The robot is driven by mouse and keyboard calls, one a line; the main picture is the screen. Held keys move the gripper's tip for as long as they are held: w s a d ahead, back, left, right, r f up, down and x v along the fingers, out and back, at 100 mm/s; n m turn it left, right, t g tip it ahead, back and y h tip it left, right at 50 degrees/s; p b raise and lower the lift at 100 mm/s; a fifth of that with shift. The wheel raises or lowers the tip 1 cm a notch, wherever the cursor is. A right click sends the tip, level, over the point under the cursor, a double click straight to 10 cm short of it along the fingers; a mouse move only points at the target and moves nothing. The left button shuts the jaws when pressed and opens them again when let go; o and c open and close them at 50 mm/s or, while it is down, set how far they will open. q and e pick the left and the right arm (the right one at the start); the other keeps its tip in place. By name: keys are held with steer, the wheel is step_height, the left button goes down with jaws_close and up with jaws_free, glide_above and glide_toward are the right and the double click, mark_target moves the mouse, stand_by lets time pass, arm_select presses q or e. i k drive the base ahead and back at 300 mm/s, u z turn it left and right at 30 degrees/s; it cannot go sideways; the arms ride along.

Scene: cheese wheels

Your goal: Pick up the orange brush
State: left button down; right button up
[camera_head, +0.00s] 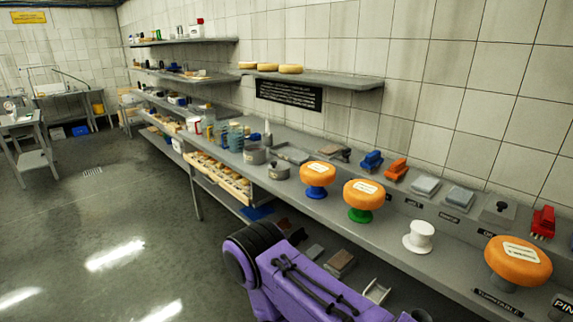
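The orange brush (397,169) lies at the back of the long grey counter (395,228), near the tiled wall. It sits just right of a blue brush (371,161), and a light grey box is to its right. Nothing touches or covers it. A red brush (543,221) stands farther right on the same back strip. Neither of my grippers shows in the head view. A purple link of one of my arms fills the bottom middle, in front of the counter and well apart from the orange brush.
Orange cheese wheels on blue (317,192), green (360,214) and grey (515,280) stands line the counter's front, with a bare white stand (419,237) among them. A wall shelf (330,79) with cheeses hangs above. The floor at left is largely clear.

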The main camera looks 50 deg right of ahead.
mark_target(399, 170)
steer(key=u, duration=1.25)
steer(key=k, duration=1.55)
steer(key=z, duration=2)
